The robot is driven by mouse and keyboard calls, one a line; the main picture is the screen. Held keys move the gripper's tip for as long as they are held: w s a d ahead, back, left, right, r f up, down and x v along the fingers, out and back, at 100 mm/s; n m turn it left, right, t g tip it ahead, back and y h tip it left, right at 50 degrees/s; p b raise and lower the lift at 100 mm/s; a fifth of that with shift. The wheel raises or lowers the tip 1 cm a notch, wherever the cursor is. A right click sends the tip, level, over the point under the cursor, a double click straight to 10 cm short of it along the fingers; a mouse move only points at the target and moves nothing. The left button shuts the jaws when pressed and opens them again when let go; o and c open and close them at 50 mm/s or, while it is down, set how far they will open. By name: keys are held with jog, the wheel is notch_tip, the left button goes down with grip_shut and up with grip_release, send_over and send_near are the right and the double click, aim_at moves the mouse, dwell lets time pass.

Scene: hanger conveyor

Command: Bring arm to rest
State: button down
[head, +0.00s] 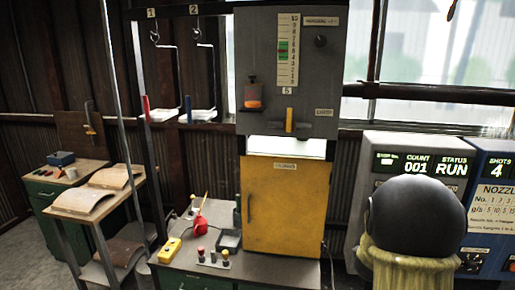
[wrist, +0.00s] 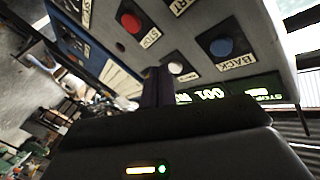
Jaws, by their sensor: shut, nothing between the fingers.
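My gripper (wrist: 157,88) shows in the wrist view as dark fingers close together, with nothing between them. The dark gripper body with a small lit bar fills the bottom of that view. Beyond the fingers is a tilted control panel with a red stop button (wrist: 130,22), a blue back button (wrist: 221,47) and a small white button (wrist: 176,67). I cannot tell whether the fingers touch the panel. In the head view the fingers are not visible. The console display (head: 431,167) there reads count 001 and status RUN.
A yellow cabinet door (head: 285,205) stands mid-view under a grey gauge panel (head: 315,95). Grey floor shows at far left.

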jog(key=s+a+f+n+y, duration=0.1)
jog(key=a+f+n+y, duration=0.2)
jog(key=a, duration=0.3)
jog(key=a+f+n+y, duration=0.3)
jog(key=a+y, duration=0.1)
jog(key=a, duration=0.2)
jog(key=s+a+f+n+g+y, duration=0.2)
jog(key=s+a+f+n+g, duration=0.1)
jog(key=s+a, duration=0.4)
jog(key=s+a+f+n+g+y, duration=0.3)
jog(key=s+a+n+g, duration=0.3)
jog(key=s, duration=0.6)
jog(key=shift+s+a+f+n, duration=0.3)
jog(key=shift+a+f+n, duration=0.15)
jog(key=shift+a, duration=0.55)
dwell(1.5)
